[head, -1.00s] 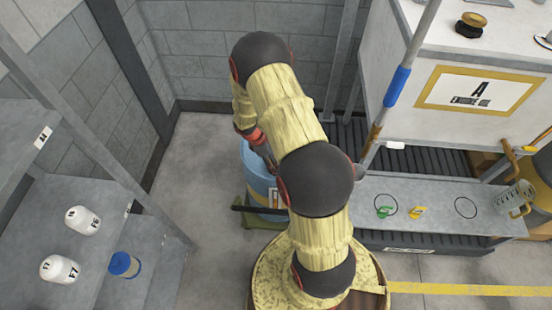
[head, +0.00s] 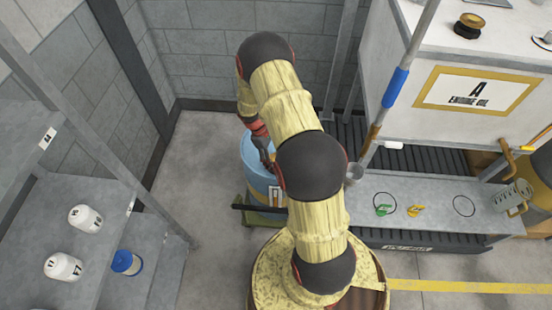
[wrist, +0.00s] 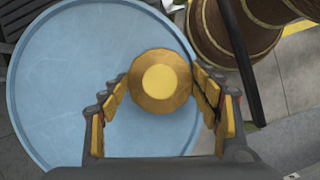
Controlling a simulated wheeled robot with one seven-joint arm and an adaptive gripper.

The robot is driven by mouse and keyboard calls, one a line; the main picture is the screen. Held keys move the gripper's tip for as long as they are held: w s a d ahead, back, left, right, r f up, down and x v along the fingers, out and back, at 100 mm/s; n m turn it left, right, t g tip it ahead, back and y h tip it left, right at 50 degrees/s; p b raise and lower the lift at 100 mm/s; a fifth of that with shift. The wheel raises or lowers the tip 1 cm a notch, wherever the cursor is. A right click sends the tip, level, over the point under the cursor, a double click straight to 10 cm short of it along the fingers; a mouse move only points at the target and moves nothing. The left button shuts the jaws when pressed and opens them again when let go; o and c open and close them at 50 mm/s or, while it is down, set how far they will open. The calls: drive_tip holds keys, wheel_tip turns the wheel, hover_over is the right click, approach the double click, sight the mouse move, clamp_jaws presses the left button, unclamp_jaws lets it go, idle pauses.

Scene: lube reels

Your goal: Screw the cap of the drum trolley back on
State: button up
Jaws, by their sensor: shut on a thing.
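The blue drum (head: 254,152) stands on a green trolley (head: 262,219) beyond my arm in the head view. Its round light-blue top (wrist: 70,80) fills much of the wrist view. A round brass cap (wrist: 160,82) with a brighter yellow centre shows over the right part of that top. My gripper (wrist: 162,92) is shut on the cap, with one yellow-padded finger on each side. I cannot tell whether the cap sits on an opening or is held just above the top. In the head view my arm hides most of the gripper and the cap.
A shelf (head: 150,270) with white bottles (head: 85,218) and a blue-lidded jar (head: 127,262) stands at left. At right, a grey bench (head: 440,203) holds green and yellow pieces and a jug (head: 512,197), below a white tank (head: 385,75). Floor left of the drum is clear.

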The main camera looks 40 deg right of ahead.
drive_tip(key=shift+d+m+y, duration=0.1)
drive_tip(key=shift+m+y, duration=0.2)
drive_tip(key=shift+m, duration=0.6)
drive_tip(key=o, duration=1.2)
drive_tip(key=o, duration=0.4)
drive_tip(key=shift+r, duration=0.1)
drive_tip(key=shift+r+p, duration=2.4)
drive_tip(key=shift+r, duration=0.5)
